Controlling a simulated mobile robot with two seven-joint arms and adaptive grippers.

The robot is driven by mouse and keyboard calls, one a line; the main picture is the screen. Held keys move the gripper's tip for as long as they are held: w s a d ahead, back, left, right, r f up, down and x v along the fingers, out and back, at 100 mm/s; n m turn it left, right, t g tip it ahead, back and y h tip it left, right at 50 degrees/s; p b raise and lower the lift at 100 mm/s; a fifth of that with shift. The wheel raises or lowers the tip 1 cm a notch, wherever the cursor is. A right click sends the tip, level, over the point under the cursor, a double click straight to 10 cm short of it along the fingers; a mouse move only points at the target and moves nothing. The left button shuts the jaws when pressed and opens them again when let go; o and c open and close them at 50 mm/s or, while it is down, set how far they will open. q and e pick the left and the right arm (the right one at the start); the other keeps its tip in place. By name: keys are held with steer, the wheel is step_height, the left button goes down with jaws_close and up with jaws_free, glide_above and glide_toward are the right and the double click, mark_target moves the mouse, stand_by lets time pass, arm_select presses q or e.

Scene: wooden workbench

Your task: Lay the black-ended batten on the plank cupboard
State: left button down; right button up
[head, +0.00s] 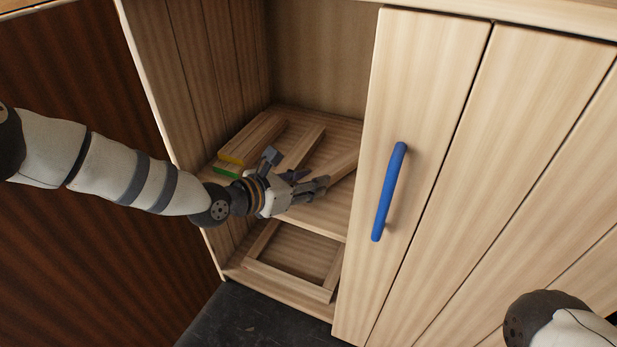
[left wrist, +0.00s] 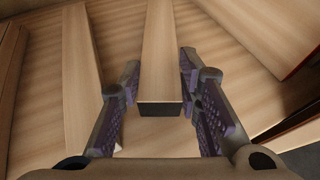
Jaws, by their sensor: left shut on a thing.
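The black-ended batten (left wrist: 168,55) lies lengthwise between the fingers of my left gripper (left wrist: 160,104), its black end (left wrist: 160,109) facing the wrist. In the head view my left gripper (head: 318,187) is inside the plank cupboard (head: 425,75), over the front of its middle shelf, shut on this batten (head: 343,166). The batten's black end is hidden there by the fingers. I cannot tell whether the batten touches the shelf. Only a part of my right arm shows at the lower right; its gripper is out of view.
On the shelf (head: 328,218) lie a yellow-ended batten (head: 256,137), a green-ended piece (head: 226,172) and another batten (head: 303,148). A wooden frame (head: 288,280) lies in the lower compartment. The closed door with a blue handle (head: 390,190) bounds the opening on the right.

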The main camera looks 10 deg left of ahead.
arm_select(q)
steer(key=shift+f+b, duration=0.5)
steer(key=shift+f, duration=0.15)
steer(key=c, duration=1.1)
jaws_free()
